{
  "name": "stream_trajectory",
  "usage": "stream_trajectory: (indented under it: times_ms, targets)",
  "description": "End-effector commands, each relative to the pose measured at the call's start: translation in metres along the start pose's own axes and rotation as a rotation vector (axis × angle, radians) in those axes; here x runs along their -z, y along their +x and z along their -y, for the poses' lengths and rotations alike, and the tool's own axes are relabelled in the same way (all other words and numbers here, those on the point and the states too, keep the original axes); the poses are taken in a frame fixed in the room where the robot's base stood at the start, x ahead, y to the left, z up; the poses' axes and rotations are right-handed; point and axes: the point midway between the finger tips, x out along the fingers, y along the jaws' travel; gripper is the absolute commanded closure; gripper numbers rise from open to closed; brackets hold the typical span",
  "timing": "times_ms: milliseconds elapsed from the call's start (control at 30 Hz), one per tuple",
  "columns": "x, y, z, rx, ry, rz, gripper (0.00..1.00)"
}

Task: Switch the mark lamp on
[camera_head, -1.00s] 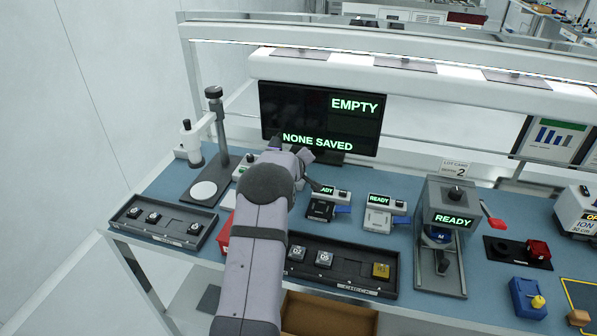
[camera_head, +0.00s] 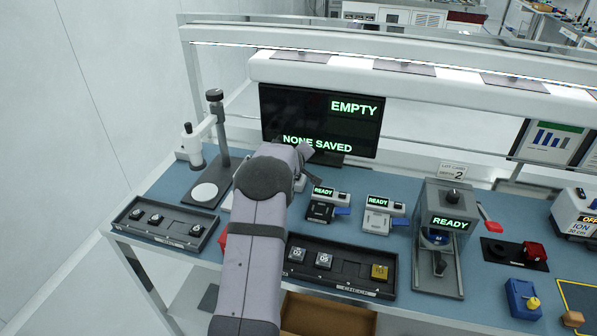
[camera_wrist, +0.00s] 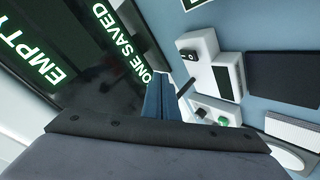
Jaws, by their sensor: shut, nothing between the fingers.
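No lamp labelled as the mark lamp can be made out. In the wrist view a small white box (camera_wrist: 208,108) with a green button (camera_wrist: 222,120) and a dark knob or switch lies right of my fingers; it may be the lamp's control. My gripper (camera_wrist: 160,92) shows there as two blue fingers, shut and empty, apart from the box in the picture. In the head view my arm hides the fingertips and most of that box's area. The dark monitor (camera_head: 290,108) reads "EMPTY" and "NONE SAVED".
Two small testers, a left (camera_head: 322,207) and a right (camera_head: 379,215), read READY. A taller READY station (camera_head: 449,196) stands right of them. A black tray (camera_head: 170,235) lies left of my arm, another (camera_head: 345,276) right of it. A microscope-like stand (camera_head: 217,135) rises at the left.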

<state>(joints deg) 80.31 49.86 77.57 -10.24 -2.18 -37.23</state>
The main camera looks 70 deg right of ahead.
Motion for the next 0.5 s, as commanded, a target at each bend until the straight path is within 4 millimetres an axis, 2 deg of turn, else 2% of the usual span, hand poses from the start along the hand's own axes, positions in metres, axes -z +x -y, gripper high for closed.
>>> stream_trajectory:
  times_ms: [200, 500]
  targets:
    - [0.0092, -0.0126, -0.0089, 0.001, -0.001, 0.001, 1.00]
    - [0.0094, -0.0133, -0.0091, 0.001, -0.001, 0.001, 1.00]
